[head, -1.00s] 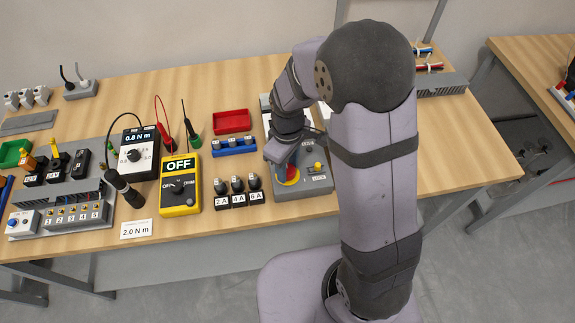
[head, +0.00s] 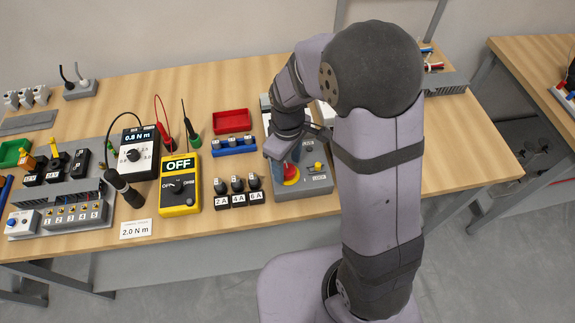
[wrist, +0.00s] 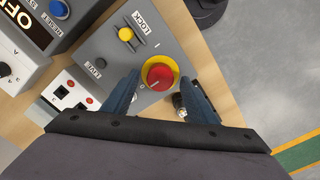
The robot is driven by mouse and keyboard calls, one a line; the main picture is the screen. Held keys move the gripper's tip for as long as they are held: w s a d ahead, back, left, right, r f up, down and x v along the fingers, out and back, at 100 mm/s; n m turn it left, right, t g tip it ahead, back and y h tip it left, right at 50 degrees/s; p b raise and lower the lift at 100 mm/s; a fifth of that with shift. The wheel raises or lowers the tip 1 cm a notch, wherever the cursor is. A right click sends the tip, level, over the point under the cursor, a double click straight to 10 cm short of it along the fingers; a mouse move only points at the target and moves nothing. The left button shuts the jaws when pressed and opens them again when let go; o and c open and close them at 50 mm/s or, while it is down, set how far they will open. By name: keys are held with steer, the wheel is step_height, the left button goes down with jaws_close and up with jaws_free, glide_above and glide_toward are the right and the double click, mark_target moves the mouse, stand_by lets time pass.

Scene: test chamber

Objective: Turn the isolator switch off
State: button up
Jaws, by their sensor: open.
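The isolator switch is a red knob on a yellow ring (wrist: 160,73), set in a grey panel box (wrist: 180,38). In the head view the red knob (head: 291,173) shows just below my gripper (head: 276,151). In the wrist view my gripper (wrist: 161,80) is open, with one blue finger on each side of the knob and gaps between. I cannot tell whether the fingertips reach down beside the knob or hover above it. A small mark like a 0 shows at the ring's lower left. The knob's pointing direction is too small to be sure of.
On the same box are a yellow lock knob (wrist: 125,34) and a dark round part (wrist: 100,62) beside a label. Black 2 A, 4 A and 6 A plugs (head: 238,190) stand left of the box. A yellow meter (head: 180,187) reading OFF is farther left.

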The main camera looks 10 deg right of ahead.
mark_target(287, 167)
steer(key=shift+r+b, duration=0.7)
steer(key=shift+r, duration=2.45)
steer(key=m, duration=0.2)
steer(key=shift+w+f+m, duration=0.1)
steer(key=shift+w+m, duration=0.2)
steer(key=s+d+f+m, duration=0.1)
steer(key=s+d+m, duration=0.2)
steer(key=s, duration=0.3)
steer(key=s+d+f+m, duration=0.1)
steer(key=s+d+m, duration=0.2)
steer(key=s, duration=0.4)
steer(key=shift+d+f+m, duration=0.3)
steer(key=shift+s, duration=0.1)
steer(key=shift+f, duration=0.1)
